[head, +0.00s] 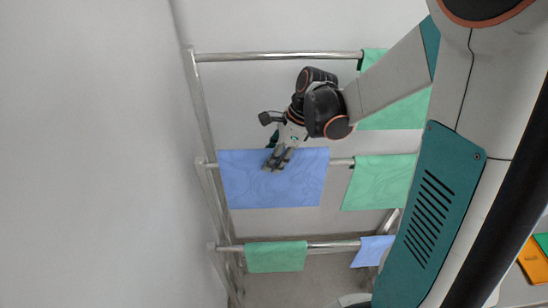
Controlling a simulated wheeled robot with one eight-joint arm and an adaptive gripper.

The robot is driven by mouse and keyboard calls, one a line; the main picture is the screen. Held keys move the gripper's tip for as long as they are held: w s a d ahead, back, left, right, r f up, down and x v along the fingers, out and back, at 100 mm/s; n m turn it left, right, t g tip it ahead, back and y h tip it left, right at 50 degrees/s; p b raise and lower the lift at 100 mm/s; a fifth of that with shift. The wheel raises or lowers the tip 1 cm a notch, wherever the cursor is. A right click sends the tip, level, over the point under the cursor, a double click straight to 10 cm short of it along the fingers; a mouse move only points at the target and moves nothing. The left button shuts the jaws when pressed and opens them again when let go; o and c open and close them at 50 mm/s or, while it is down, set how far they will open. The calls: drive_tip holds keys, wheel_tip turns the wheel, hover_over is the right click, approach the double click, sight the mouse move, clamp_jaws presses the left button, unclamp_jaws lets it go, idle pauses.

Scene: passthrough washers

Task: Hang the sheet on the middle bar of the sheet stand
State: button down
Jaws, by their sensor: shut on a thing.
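The sheet stand (201,100) is a metal frame with three horizontal bars. A blue sheet (300,190) spreads across the middle bar (341,162), whose bare ends show on both sides of it. The sheet's upper edge lies a little above the bar's line; I cannot tell whether it rests on the bar or is in front of it. My gripper (276,163) is shut on the blue sheet near the middle of its upper edge. The fingers hide part of that edge.
Green sheets hang at the right of the top bar (280,57) and the middle bar (378,183). The bottom bar (330,246) holds a green sheet (275,257) and a small blue one (371,252). A pale wall stands at left. Orange and green items (533,262) lie at far right.

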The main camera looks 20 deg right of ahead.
drive_tip(key=shift+f+b, duration=1.4)
drive_tip(key=shift+f, duration=0.35)
drive_tip(key=c, duration=1.1)
unclamp_jaws()
drive_tip(key=shift+r, duration=0.1)
drive_tip(key=v, duration=1.1)
drive_tip(key=shift+s+d+r, duration=0.1)
drive_tip(key=shift+d+r, duration=0.05)
drive_tip(key=shift+r, duration=0.25)
drive_tip(key=s+a+f+n+t+b, duration=0.1)
drive_tip(key=s+a+f+n+b, duration=0.35)
drive_tip(key=a+n+b, duration=0.35)
drive_tip(key=s+d+f+n+t+h+b, duration=0.1)
drive_tip(key=s+f+n+t+h+b, duration=0.1)
drive_tip(key=s+f+n+b, duration=0.2)
drive_tip(key=s+d+f+n+t+h+b, duration=0.2)
drive_tip(key=s+f+n+b, duration=0.3)
drive_tip(key=f+n+b, duration=0.4)
wheel_tip(320, 180, down, 3)
drive_tip(key=shift+d+r+n+t+b, duration=0.1)
drive_tip(key=shift+d+n+t+b, duration=0.3)
drive_tip(key=shift+b, duration=0.45)
